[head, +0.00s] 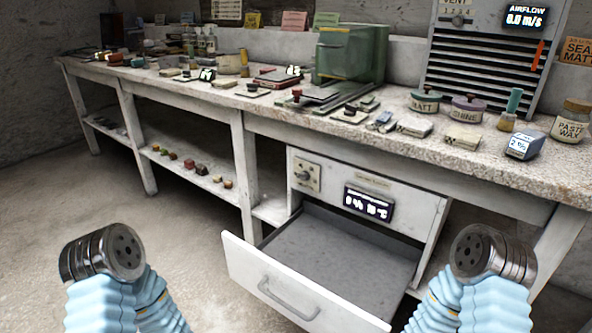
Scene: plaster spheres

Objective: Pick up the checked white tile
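A pale tile (414,127) with a dark checked edge lies on the front right of the bench, between the other small tiles there. It is small in the head view, so its pattern is hard to make out. Another small black-and-white patterned piece (207,75) lies farther left on the bench, too small to identify. My two arms show at the bottom left and bottom right as light blue sleeves with round metal joints, well in front of the bench. No gripper fingers are visible on either.
The long bench (555,180) carries several tiles, a green machine (350,55), lidded jars (468,108), a paste wax jar (572,120) and a small display device (525,144). An open, empty drawer (290,295) juts out below it. Small lumps lie on the lower shelf (205,182). Floor at left is clear.

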